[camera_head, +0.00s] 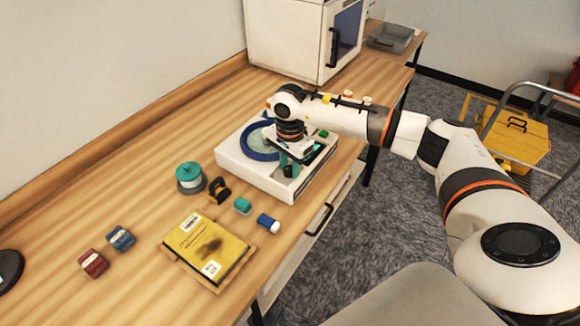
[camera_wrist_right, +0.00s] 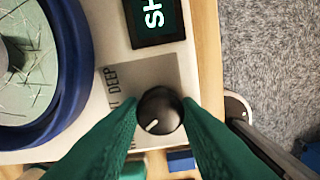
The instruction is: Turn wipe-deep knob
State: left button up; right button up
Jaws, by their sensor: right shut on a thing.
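The knob (camera_wrist_right: 160,112) is black and round, with a white pointer line toward the lower left in the wrist view. It sits on a grey panel (camera_wrist_right: 150,75) with the word DEEP printed beside it; other lettering is partly hidden. The panel is on the white roller sorter (camera_head: 237,165). My right gripper (camera_wrist_right: 161,104) has its green fingers on either side of the knob, closed on it. In the head view the right gripper (camera_head: 289,162) points down at the sorter's front corner, and the knob (camera_head: 290,171) shows dark between the fingers. My left gripper is not in view.
The sorter's blue-rimmed dish (camera_head: 255,153) and a dark display (camera_wrist_right: 157,22) are close to the knob. A teal spool (camera_head: 189,176), small coloured blocks and a yellow packet (camera_head: 208,245) lie on the table. A white box-shaped machine (camera_head: 285,40) stands behind.

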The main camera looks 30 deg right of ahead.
aim_at(290, 169)
jog(key=m+b, duration=0.2)
jog(key=m, duration=0.1)
jog(key=shift+f+m, duration=0.1)
jog(key=shift+m, duration=0.2)
jog(key=m+b, duration=0.1)
jog(key=m, duration=0.3)
jog(key=shift+m+b, duration=0.3)
jog(key=shift+b, duration=0.05)
jog(key=m+b, duration=0.1)
jog(key=m, duration=0.3)
jog(key=shift+r+m+b, duration=0.2)
jog(key=shift+m+b, duration=0.2)
jog(key=shift+m, duration=1.6)
jog(key=o, duration=1)
notch_tip(290, 169, up, 12)
jog(key=shift+b, duration=1)
jog(key=shift+f, duration=0.1)
